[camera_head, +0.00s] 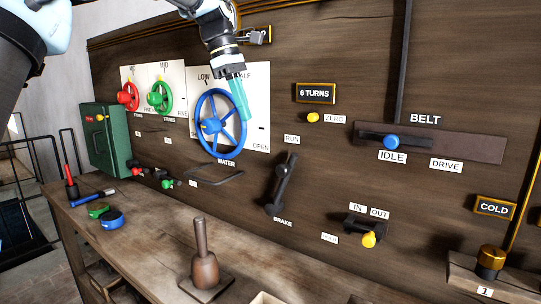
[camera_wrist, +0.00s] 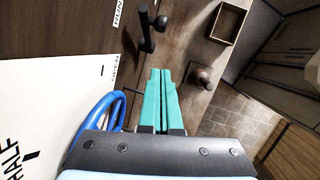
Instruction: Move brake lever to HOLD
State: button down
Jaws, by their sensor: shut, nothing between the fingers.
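The brake lever (camera_head: 282,181) is a black handle on the dark wooden panel. Its upper end points up toward the RUN label (camera_head: 292,139), and the BRAKE label (camera_head: 283,222) is under its foot. A small white label (camera_head: 329,238), too blurred to read surely, sits lower right. My gripper (camera_head: 244,114) has teal fingers, shut and empty, in front of the blue water wheel's right side, up and left of the lever. In the wrist view my fingertips (camera_wrist: 159,72) point toward the lever (camera_wrist: 146,32), apart from it.
The blue water wheel (camera_head: 214,126) is close beside my fingers. A dark bar handle (camera_head: 216,178) is left of the lever. A brown wooden knobbed post (camera_head: 202,262) stands on the bench below. The blue-knobbed belt slider (camera_head: 391,142) and yellow-knobbed IN/OUT lever (camera_head: 368,239) are to the right.

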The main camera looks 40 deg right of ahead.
jog(key=p, duration=0.2)
send_near(279, 166)
jog(key=w+f, duration=0.3)
jog(key=f, duration=0.2)
jog(key=shift+s+d+f+p, duration=0.15)
jog(key=shift+s+d+f, duration=0.15)
jog(key=shift+s+f, duration=0.3)
jog(key=shift+s+d+f+p, duration=0.15)
jog(key=shift+s+d+f, duration=0.15)
jog(key=shift+s+f, duration=0.35)
jog(key=shift+s+r, duration=0.1)
jog(key=shift+r, duration=0.05)
jog(key=shift+s+d+t, duration=0.25)
jog(key=shift+s+t, duration=0.25)
jog(key=shift+s, duration=0.45)
jog(key=s+d+f+m+t+y+b, duration=0.1)
jog(key=s+d+f+t+y+b, duration=0.2)
jog(key=s+f+t+b, duration=0.8)
jog(key=shift+s+f+b, duration=0.75)
jog(key=shift+f+b, duration=0.8)
jog(key=shift+b, duration=2.1)
